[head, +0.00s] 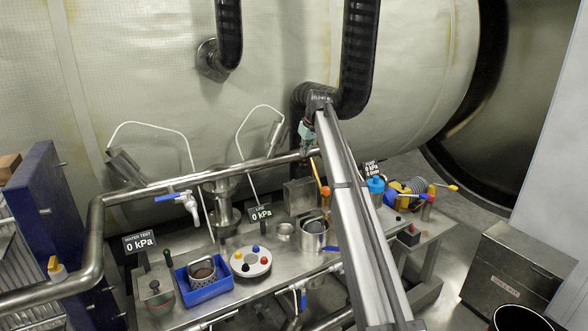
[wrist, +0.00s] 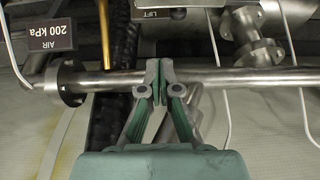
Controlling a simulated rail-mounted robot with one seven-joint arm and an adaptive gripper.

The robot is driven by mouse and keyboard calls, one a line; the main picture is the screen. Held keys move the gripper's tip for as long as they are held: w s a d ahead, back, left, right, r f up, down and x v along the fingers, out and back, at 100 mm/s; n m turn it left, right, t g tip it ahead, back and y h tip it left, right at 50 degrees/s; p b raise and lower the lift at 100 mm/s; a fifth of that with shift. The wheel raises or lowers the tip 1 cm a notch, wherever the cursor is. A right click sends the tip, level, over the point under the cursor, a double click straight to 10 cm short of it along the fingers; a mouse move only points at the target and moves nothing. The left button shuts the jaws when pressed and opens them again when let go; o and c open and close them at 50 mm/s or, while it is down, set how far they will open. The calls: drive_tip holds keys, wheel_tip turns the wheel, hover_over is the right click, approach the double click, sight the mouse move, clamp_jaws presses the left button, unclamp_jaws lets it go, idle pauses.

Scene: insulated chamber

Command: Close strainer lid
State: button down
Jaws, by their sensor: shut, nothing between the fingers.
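An open round metal pot (head: 313,235), which looks like the strainer body, stands on the steel bench. A square grey plate or box (head: 300,195) stands just behind it; I cannot tell whether this is its lid. A perforated metal basket (head: 202,273) sits in a blue tray (head: 185,290) to the left. My gripper (head: 307,138) is above and behind the pot, close to the horizontal steel pipe, and well apart from the pot. In the wrist view my gripper (wrist: 160,82) has its fingers together, empty, in front of the pipe. No lid is clear in the wrist view.
A horizontal steel pipe (head: 240,165) runs behind the bench near my gripper. A black ribbed hose (head: 358,60) hangs above. A white disc with coloured knobs (head: 250,262) lies left of the pot. A blue-capped fitting (head: 376,185) and yellow-handled valves stand to the right.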

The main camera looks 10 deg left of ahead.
sight(306, 179)
wheel_tip(306, 179, down, 9)
drive_tip(key=p, duration=0.3)
drive_tip(key=shift+s+d+f+p, duration=0.15)
drive_tip(key=shift+s+d+p, duration=0.1)
drive_tip(key=shift+p, duration=0.1)
drive_tip(key=shift+d, duration=0.1)
idle(0.8)
drive_tip(key=shift+s+d+t+y+b, duration=0.35)
drive_tip(key=shift+s+b, duration=0.2)
drive_tip(key=shift+b, duration=0.2)
drive_tip(key=shift+r, duration=0.2)
idle(1.3)
